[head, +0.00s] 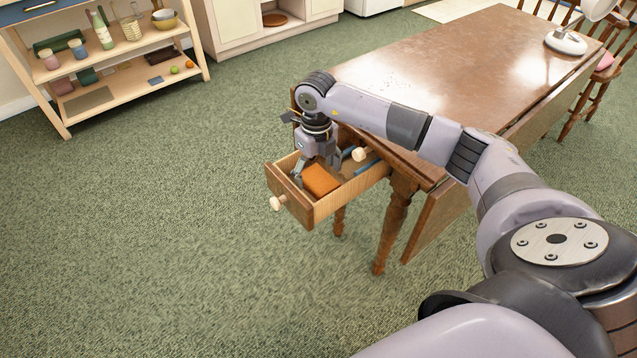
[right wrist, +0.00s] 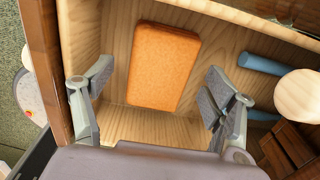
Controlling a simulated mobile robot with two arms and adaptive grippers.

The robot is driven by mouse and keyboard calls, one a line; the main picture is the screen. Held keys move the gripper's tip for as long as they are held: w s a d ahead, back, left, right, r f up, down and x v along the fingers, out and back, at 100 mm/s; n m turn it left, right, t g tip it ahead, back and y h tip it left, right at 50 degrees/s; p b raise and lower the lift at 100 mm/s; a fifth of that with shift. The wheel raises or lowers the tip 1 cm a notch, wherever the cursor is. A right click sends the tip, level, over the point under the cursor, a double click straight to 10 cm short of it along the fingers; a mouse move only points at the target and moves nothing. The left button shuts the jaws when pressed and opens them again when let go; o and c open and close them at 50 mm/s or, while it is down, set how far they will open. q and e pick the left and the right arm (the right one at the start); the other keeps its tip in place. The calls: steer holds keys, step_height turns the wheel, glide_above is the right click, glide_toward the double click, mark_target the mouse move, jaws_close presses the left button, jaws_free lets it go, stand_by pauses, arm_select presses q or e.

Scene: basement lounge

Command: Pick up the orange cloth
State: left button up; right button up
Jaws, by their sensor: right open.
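The orange cloth (head: 321,180) lies folded into a flat rectangle on the floor of an open wooden drawer (head: 326,208) at the end of the table. In the right wrist view the orange cloth (right wrist: 162,67) lies between and a little beyond the fingers, untouched. My right gripper (head: 318,176) points down into the drawer. In the right wrist view my right gripper (right wrist: 158,95) has its two fingers spread wide, with nothing between the tips. My left gripper is not in view.
A round pale wooden piece (right wrist: 298,95) and blue rods (right wrist: 262,64) lie in the drawer beside the cloth. The wooden table (head: 430,65) carries a white lamp (head: 566,42). A shelf unit (head: 130,87) stands at the back left. The green carpet in front is clear.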

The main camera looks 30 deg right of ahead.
steer(key=shift+f, duration=0.6)
steer(key=shift+c, duration=0.5)
steer(key=c, duration=1.1)
